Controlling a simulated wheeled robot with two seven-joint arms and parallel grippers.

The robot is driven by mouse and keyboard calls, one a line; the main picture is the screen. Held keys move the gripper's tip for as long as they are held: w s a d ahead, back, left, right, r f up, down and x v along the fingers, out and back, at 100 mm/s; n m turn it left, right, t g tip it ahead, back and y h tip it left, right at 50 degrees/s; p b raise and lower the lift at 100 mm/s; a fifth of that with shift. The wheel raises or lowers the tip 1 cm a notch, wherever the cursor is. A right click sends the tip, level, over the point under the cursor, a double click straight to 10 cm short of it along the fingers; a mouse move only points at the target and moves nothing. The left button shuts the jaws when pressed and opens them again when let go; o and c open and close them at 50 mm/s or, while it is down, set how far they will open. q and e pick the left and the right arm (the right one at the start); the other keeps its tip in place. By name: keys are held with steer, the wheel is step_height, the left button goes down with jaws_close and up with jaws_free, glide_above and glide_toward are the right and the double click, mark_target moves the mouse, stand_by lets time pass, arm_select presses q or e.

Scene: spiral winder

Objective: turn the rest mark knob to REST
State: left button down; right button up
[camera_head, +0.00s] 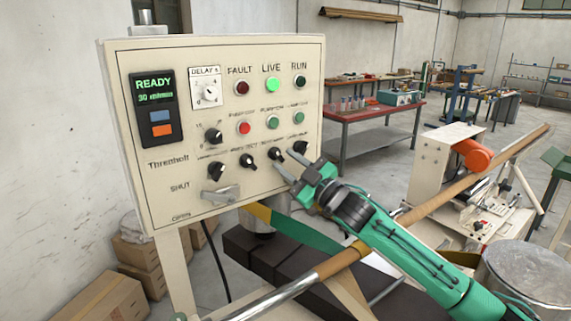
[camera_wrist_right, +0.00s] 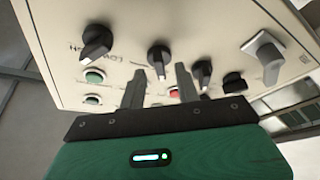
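The cream control panel (camera_head: 145,200) carries a lower row of black knobs. From left these are a first knob (camera_head: 216,170), a second (camera_head: 247,160), a third (camera_head: 277,155) and a rightmost knob (camera_head: 299,148). Their small labels are too blurred to tell which is the rest mark knob. My right gripper (camera_head: 287,165) is open and empty at the third knob. In the right wrist view, that knob (camera_wrist_right: 160,56) shows between the right gripper's fingers (camera_wrist_right: 159,72); contact cannot be told. Another knob (camera_wrist_right: 97,42) lies to the left there. My left gripper is not in view.
A grey shut/open lever (camera_head: 220,193) sticks out at the panel's lower left. Buttons and lamps fill the panel above the knobs; the LIVE lamp (camera_head: 272,85) glows green. A brown tube (camera_head: 430,205) crosses beneath my right arm. Cardboard boxes (camera_head: 105,300) stand lower left.

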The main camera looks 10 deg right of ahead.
steer(key=b+v, duration=0.5)
steer(key=v, duration=0.7)
steer(key=shift+s+d+f, duration=0.15)
steer(key=shift+s+d, duration=0.05)
